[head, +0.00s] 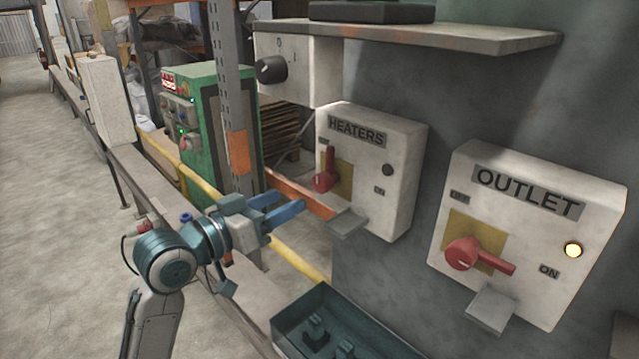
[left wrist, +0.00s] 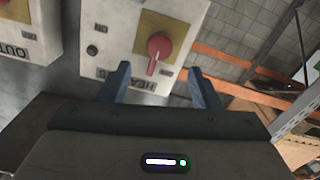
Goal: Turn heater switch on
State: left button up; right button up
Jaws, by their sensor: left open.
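The heaters box (head: 372,170) is a white box with a HEATERS label, mounted on the dark wall. Its red rotary switch (head: 325,172) sits on a yellow plate with the handle pointing up toward the upper-left mark. The box's round indicator (head: 387,170) is dark. My left gripper (head: 290,207) is open with blue fingers, just left of and below the switch, apart from it in the head view. In the left wrist view the switch (left wrist: 159,48) appears beyond the open fingers, its handle pointing toward the gap between them. My right gripper is not in view.
A black knob (head: 271,70) is on a box above. A dark tray (head: 335,335) lies below. A yellow rail (head: 300,262) runs behind my left arm.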

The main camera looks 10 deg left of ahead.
aim_at(317, 187)
pick_arm(q)
jog(key=p+x, duration=0.2)
jog(key=x, duration=0.6)
jog(key=shift+d+p, duration=0.15)
jog(key=shift+p, duration=0.2)
jog(key=shift+x, duration=0.85)
jog(key=shift+c, duration=0.3)
jog(key=shift+f, duration=0.1)
jog(key=c, duration=0.9)
